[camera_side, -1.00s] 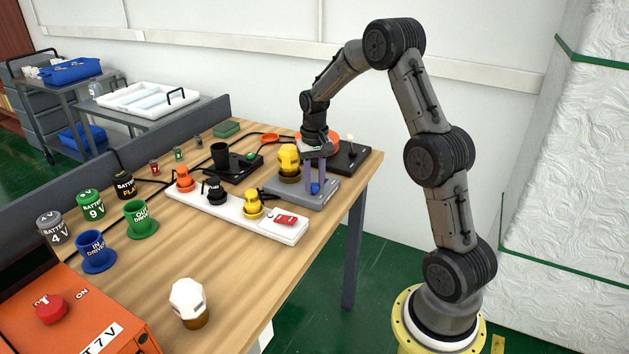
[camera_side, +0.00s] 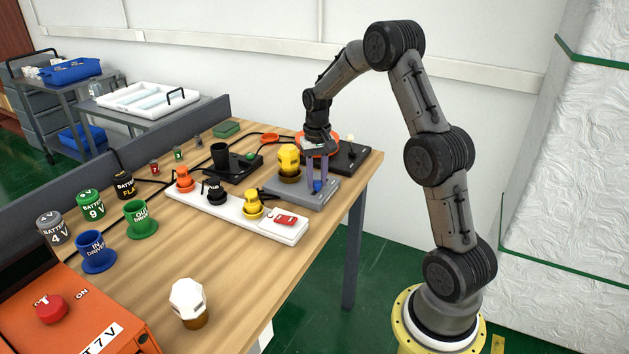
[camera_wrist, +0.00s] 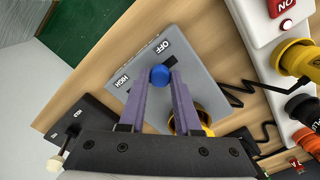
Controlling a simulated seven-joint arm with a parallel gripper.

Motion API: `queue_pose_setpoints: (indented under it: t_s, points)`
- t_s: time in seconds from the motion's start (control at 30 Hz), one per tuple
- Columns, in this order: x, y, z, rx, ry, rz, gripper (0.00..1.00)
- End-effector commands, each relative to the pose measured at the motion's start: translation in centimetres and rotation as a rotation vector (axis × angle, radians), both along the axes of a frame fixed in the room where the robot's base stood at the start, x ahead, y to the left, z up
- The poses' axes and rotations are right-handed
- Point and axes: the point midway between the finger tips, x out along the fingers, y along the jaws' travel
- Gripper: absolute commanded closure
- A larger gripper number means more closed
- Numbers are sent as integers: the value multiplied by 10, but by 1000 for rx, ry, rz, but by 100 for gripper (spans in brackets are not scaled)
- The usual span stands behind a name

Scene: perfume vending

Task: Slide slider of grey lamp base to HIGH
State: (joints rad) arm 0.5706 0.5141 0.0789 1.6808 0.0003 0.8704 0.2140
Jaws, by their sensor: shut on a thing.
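The grey lamp base (camera_side: 295,192) stands near the right end of the table with a yellow faceted lamp (camera_side: 288,160) on it. Its slider has a round blue knob (camera_wrist: 160,74), which also shows in the side view (camera_side: 317,186). In the wrist view, the OFF label (camera_wrist: 163,47) is at the upper right of the base and the HIGH label (camera_wrist: 121,81) at the left. The knob sits between the two labels, with dark slot showing on the OFF side. My gripper (camera_wrist: 160,80) is shut on the blue knob, its purple fingers on either side.
A black base (camera_side: 350,158) stands just behind the grey one. A white strip (camera_side: 235,215) with coloured plugs and a red switch lies in front, and a cable runs between. Open floor (camera_side: 385,230) lies beyond the table's right edge.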

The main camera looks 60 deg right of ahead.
Motion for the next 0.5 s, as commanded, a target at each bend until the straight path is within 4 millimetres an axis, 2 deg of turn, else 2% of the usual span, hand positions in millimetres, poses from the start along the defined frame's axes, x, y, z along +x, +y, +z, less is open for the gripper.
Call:
queue_pose_setpoints:
  t_s: [0.03,0.2,0.3,0.5]
  points:
    - [1,-14,1,-4,-5,-6,100]
    - [1,-45,2,-4,-6,-4,100]
    - [1,-54,2,-4,-6,-3,100]
    - [0,-58,2,-8,-6,-1,100]
